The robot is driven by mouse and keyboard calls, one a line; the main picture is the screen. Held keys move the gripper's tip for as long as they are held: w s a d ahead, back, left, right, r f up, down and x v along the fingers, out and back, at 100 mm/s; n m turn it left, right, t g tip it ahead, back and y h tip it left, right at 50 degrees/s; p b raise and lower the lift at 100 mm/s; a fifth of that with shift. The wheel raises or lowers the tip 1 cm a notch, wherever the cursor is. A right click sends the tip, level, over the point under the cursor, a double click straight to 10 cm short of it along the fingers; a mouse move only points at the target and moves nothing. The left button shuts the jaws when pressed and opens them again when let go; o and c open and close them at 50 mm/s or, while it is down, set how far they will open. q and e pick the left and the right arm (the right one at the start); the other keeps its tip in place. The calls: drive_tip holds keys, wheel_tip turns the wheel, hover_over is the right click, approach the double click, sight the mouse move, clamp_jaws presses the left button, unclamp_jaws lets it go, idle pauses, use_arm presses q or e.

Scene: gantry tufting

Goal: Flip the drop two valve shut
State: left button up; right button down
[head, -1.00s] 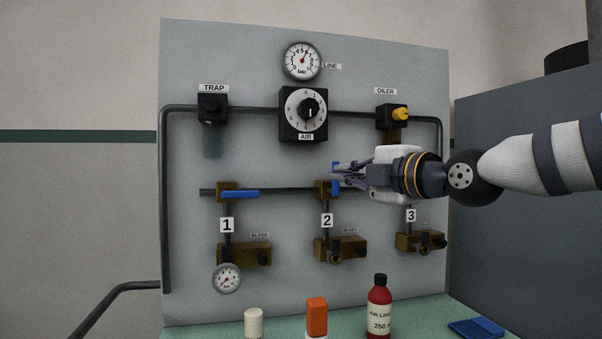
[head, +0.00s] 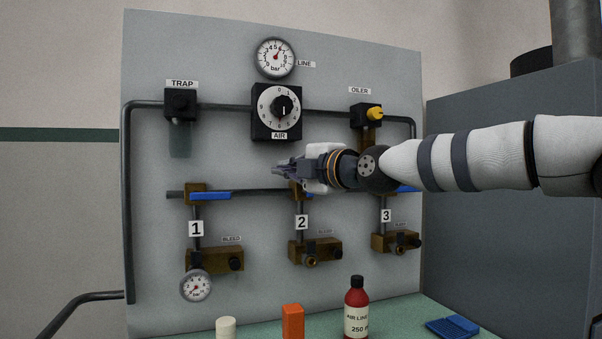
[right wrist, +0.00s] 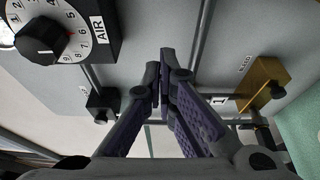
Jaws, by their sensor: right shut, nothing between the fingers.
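The drop two valve is the brass body (head: 296,188) on the lower pipe above the "2" label (head: 301,222). Most of it and its blue lever are hidden behind my right gripper, so I cannot tell how the lever lies. My right gripper (head: 277,170) is shut and empty, its fingers pointing left in front of the panel, just above and left of that valve. In the right wrist view the closed fingertips (right wrist: 160,82) have nothing between them. My left gripper is not in view.
Drop one's blue lever (head: 211,196) lies along the pipe, as does drop three's partly covered lever (head: 408,188). The AIR dial (head: 279,108) and oiler (head: 367,115) sit above. A red bottle (head: 357,308) and orange block (head: 292,321) stand on the bench below.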

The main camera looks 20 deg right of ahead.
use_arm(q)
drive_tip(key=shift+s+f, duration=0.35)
use_arm(e)
drive_tip(key=d, duration=0.1)
drive_tip(key=w+d, duration=0.1)
drive_tip(key=d, duration=0.1)
drive_tip(key=shift+w+d+f, duration=0.15)
drive_tip(key=shift+w+d, duration=0.1)
